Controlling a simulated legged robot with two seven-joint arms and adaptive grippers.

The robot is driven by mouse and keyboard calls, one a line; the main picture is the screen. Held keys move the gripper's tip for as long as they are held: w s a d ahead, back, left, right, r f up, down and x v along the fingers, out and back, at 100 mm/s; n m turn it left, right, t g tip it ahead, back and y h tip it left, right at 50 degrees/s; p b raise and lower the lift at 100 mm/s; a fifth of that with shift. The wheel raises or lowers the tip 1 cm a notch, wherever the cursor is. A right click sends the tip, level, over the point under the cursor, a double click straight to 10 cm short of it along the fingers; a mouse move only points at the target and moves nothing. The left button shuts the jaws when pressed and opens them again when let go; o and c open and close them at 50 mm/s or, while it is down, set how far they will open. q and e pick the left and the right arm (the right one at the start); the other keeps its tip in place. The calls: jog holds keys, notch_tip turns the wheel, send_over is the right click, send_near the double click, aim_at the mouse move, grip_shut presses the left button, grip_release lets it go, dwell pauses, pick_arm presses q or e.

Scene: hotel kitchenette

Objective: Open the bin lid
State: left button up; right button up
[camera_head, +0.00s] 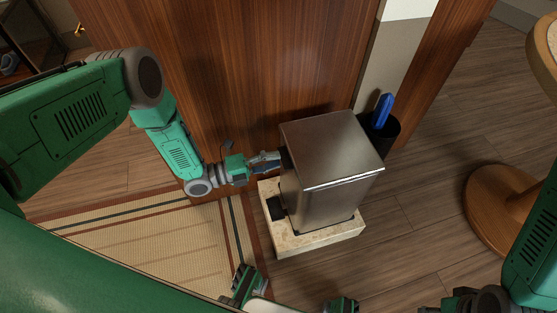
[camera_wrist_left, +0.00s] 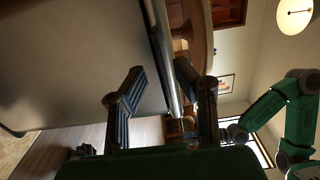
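A brushed-metal bin (camera_head: 325,190) stands upright on a pale stone slab against the wooden panel. Its lid (camera_head: 330,145) lies flat and closed on top. A black pedal (camera_head: 276,207) shows low on the bin's left side. My left gripper (camera_head: 277,158) is at the upper left side of the bin, just below the lid. In the left wrist view, the fingers of my left gripper (camera_wrist_left: 165,98) are apart, and the bright lid edge (camera_wrist_left: 163,50) appears between them; contact cannot be told.
The stone slab (camera_head: 318,238) sits on the wood floor. A dark holder (camera_head: 383,132) with a blue-handled item stands right behind the bin. A round wooden table base (camera_head: 495,205) is at the right. A woven mat (camera_head: 150,240) lies at the left front.

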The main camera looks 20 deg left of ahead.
pick_arm(q)
jog(key=shift+x, duration=1.05)
jog(key=shift+s, duration=0.1)
grip_shut()
jog(key=shift+r, duration=0.1)
